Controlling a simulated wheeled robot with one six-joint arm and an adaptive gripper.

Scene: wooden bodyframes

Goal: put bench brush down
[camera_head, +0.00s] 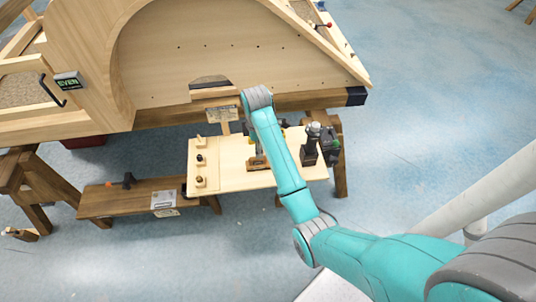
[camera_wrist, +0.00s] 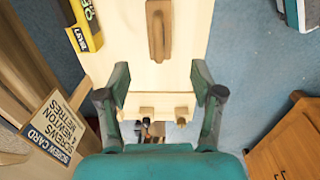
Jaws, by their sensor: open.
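A brown wooden handled piece that looks like the bench brush (camera_wrist: 159,30) lies on the pale board (camera_wrist: 140,60) in the wrist view. Its bristles cannot be made out. My gripper (camera_wrist: 161,88) is open, its two dark fingers wide apart with nothing between them. The brown piece is beyond the fingertips, apart from them. In the head view, the pale board (camera_head: 225,175) sits low in front of the wooden frame, and a brown wooden piece (camera_head: 257,162) shows beside my arm. My arm hides much of the board's middle and my gripper there.
Small pegs (camera_head: 200,160) line the board's left edge. A dark tool (camera_head: 312,140) and a dark green item (camera_head: 329,148) stand at its right. A yellow box (camera_wrist: 84,25) and a screw card (camera_wrist: 50,125) are at the left in the wrist view. Blue floor surrounds the stand.

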